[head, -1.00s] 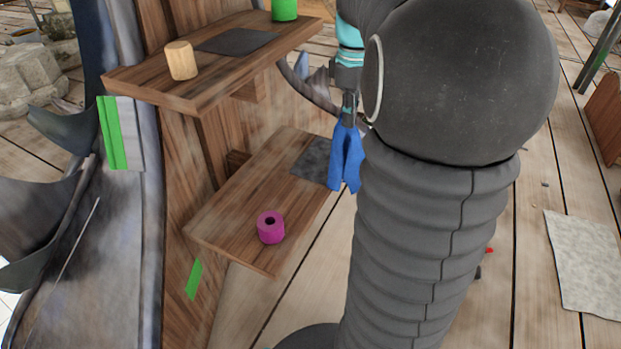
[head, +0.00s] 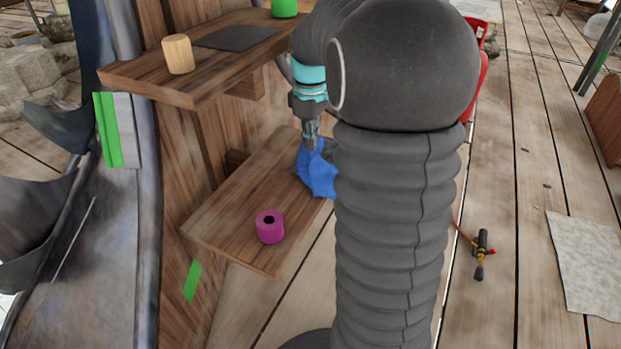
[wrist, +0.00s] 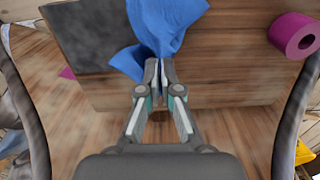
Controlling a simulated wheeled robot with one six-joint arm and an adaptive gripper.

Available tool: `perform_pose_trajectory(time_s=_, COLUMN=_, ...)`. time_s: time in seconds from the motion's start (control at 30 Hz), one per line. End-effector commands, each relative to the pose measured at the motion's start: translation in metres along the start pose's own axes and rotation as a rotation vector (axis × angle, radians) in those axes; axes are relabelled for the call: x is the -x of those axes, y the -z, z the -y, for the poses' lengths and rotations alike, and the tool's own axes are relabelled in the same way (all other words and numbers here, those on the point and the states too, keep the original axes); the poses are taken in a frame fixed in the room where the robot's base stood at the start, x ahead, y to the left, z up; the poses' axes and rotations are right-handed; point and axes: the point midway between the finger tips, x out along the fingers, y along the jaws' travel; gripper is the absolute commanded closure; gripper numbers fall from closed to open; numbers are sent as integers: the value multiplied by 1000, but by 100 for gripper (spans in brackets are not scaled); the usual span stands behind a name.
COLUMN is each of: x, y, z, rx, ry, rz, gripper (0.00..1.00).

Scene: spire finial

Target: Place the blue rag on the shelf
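The blue rag (head: 317,172) hangs bunched from my gripper (head: 311,140) at the lower wooden shelf (head: 235,220), over its far right part. In the wrist view my gripper (wrist: 159,75) has its fingertips closed together on an edge of the rag (wrist: 165,28). The rag spreads beyond the fingertips, partly over the dark grey square (wrist: 88,35) on the shelf. In the head view the rag and my arm hide most of that square. I cannot tell whether the rag's lower end rests on the shelf.
A magenta roll (head: 270,227) stands near the lower shelf's front end. The upper shelf (head: 150,80) holds a wooden cylinder (head: 178,54), a dark mat (head: 238,38) and a green cylinder (head: 285,8). The lower shelf is bare between the roll and the rag.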

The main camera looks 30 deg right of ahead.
Motion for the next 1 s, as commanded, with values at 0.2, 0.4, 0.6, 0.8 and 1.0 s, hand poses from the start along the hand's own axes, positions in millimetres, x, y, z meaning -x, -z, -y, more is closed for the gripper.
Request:
perform_pose_trajectory(time_s=0.2, x=-2, y=0, z=0, rx=0, ry=0, rz=0, gripper=100)
perform_pose_trajectory(time_s=0.4, x=-1, y=0, z=0, rx=0, ry=0, rz=0, gripper=67)
perform_pose_trajectory(time_s=0.6, x=-1, y=0, z=0, rx=0, ry=0, rz=0, gripper=34)
perform_pose_trajectory(time_s=0.8, x=-1, y=0, z=0, rx=0, ry=0, rz=0, gripper=34)
perform_pose_trajectory(time_s=1.0, x=11, y=0, z=0, rx=0, ry=-2, rz=-1, gripper=34)
